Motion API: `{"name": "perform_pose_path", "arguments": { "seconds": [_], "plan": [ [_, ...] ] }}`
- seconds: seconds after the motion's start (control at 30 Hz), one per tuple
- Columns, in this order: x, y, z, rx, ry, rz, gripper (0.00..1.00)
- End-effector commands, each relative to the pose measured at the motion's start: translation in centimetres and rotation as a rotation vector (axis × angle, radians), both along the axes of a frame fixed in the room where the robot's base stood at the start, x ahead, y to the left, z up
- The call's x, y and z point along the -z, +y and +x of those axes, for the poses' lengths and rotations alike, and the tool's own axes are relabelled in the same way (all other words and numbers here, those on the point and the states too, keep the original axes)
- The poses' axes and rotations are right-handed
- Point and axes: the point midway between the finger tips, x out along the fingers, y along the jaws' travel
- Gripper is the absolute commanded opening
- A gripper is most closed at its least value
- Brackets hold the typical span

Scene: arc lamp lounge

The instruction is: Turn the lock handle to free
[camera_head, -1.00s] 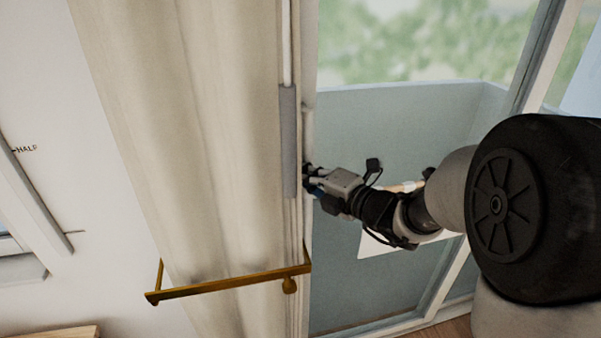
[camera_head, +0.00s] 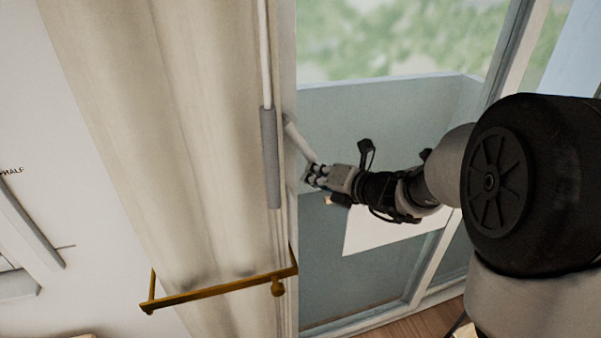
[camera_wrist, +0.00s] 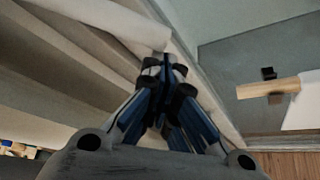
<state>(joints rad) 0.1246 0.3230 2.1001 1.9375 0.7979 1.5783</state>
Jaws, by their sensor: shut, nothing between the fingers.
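The lock handle (camera_head: 301,141) is a pale lever on the window frame beside the curtain. It slants down and to the right, out over the glass. In the wrist view a pale bar that looks like the handle (camera_wrist: 118,18) crosses the top, its end just beyond my fingertips. My gripper (camera_head: 311,175) is at the handle's lower end; I cannot tell whether it touches. In the wrist view my gripper (camera_wrist: 167,72) has its fingers together with nothing between them.
A cream curtain (camera_head: 170,130) hangs left of the frame, with a grey wand grip (camera_head: 271,158) close to the handle. A brass rail (camera_head: 215,288) juts out below. A white panel (camera_head: 385,232) is beneath my arm. Glass fills the right.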

Motion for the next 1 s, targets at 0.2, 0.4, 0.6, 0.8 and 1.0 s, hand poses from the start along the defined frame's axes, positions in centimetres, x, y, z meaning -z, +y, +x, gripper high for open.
{"name": "perform_pose_path", "arguments": {
  "seconds": [0.2,0.4,0.6,0.8,1.0],
  "plan": [
    [-1.6,-2.2,0.7,0.001,-0.060,-0.198,0.00],
    [-3.0,-3.9,1.2,0.000,-0.113,-0.380,0.00],
    [-4.7,-5.3,1.6,0.000,-0.167,-0.561,0.00],
    [-6.6,-6.3,1.9,0.000,-0.213,-0.727,0.00],
    [-8.2,-6.8,2.0,-0.001,-0.249,-0.858,0.00]
  ]
}}
